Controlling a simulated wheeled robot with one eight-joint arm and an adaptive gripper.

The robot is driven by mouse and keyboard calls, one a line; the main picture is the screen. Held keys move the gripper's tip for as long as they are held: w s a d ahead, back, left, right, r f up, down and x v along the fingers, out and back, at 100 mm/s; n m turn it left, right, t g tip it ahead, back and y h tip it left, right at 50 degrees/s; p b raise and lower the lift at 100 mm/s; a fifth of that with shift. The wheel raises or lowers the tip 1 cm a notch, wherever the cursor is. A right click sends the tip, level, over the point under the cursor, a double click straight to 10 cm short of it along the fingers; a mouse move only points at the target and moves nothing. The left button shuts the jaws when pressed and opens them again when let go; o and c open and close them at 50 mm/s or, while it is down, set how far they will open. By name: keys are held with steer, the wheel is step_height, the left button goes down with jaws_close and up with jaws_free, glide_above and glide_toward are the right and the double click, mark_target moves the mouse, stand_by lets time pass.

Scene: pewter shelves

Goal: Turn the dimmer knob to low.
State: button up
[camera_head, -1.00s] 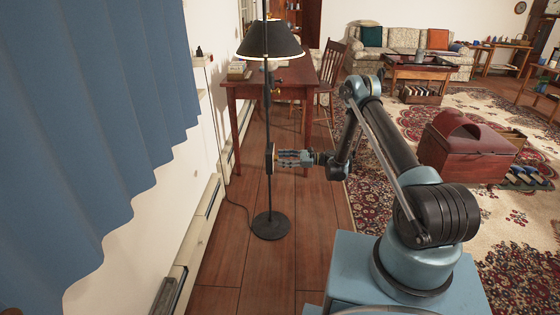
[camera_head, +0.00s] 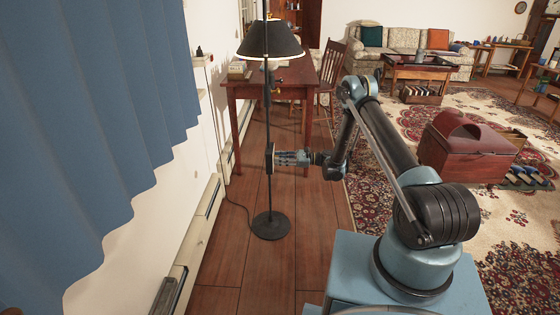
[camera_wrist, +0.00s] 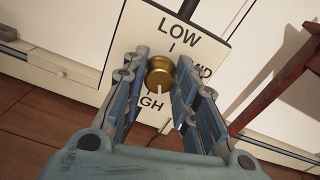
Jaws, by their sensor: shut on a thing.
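The brass dimmer knob (camera_wrist: 160,74) sits on a white plate (camera_wrist: 184,12) in the wrist view. The plate reads LOW at the top and MID at the right; at the bottom GH shows and the rest is hidden by a finger. A pale mark is at the knob's lower edge; I cannot tell whether it is a pointer or a printed tick. My gripper (camera_wrist: 163,64) is shut on the knob, one finger on each side. In the head view my gripper (camera_head: 279,158) meets the dark dimmer box (camera_head: 269,160) on the lamp pole.
The floor lamp has a black shade (camera_head: 268,40) and a round base (camera_head: 270,226). A red wooden desk (camera_head: 300,82) and a chair (camera_head: 331,68) stand behind it. A blue curtain (camera_head: 100,110) and wall are at the left.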

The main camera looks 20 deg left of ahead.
steer(key=shift+n, duration=0.3)
steer(key=shift+f+n, duration=0.15)
steer(key=shift+n, duration=4.8)
steer(key=shift+f+n, duration=0.15)
steer(key=shift+n, duration=4.75)
steer(key=shift+f+n, duration=0.15)
steer(key=shift+n, duration=4.8)
steer(key=o, duration=1)
steer(key=shift+o, duration=0.2)
